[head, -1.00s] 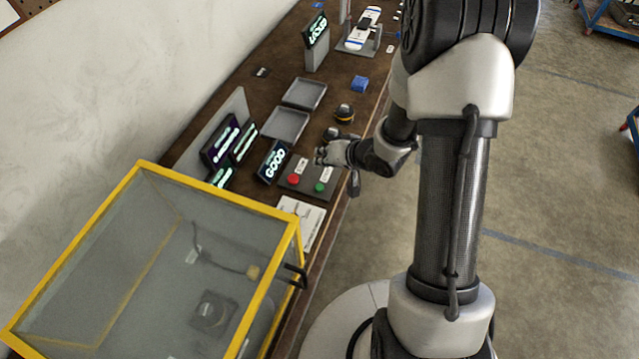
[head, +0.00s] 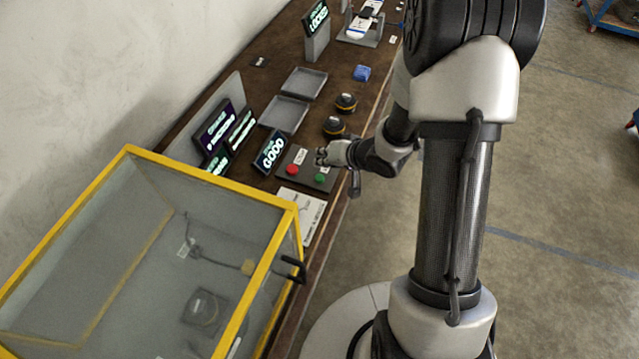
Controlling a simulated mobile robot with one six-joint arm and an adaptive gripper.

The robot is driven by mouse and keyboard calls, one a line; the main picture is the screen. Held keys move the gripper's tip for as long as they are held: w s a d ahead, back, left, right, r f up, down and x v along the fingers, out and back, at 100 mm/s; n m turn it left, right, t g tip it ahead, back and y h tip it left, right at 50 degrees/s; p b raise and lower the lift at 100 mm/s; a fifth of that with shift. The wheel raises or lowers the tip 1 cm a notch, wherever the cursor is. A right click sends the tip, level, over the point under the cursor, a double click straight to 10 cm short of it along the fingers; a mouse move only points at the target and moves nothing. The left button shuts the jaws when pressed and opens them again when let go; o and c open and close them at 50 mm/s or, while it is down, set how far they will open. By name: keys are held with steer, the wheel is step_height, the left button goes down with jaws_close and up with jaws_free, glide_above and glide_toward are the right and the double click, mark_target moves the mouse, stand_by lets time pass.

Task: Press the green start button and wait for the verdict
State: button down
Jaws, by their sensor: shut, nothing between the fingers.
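The green button (head: 320,177) sits on a dark control panel (head: 300,186) on the bench, with a red button (head: 292,169) to its left. My gripper (head: 322,157) is shut and empty, just above and behind the green button; it appears apart from it, though the exact height is hard to tell. A tilted display (head: 270,150) behind the panel reads "GOOD". A yellow-framed clear box (head: 128,262) stands at the front of the bench, with a dark square device (head: 205,311) and a cable inside.
More screens (head: 213,127) stand by the wall. A white sheet (head: 301,212) lies between panel and box.

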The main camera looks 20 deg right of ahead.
mark_target(322, 176)
steer(key=shift+f+b, duration=0.95)
steer(key=shift+f, duration=0.85)
steer(key=shift+f, duration=0.4)
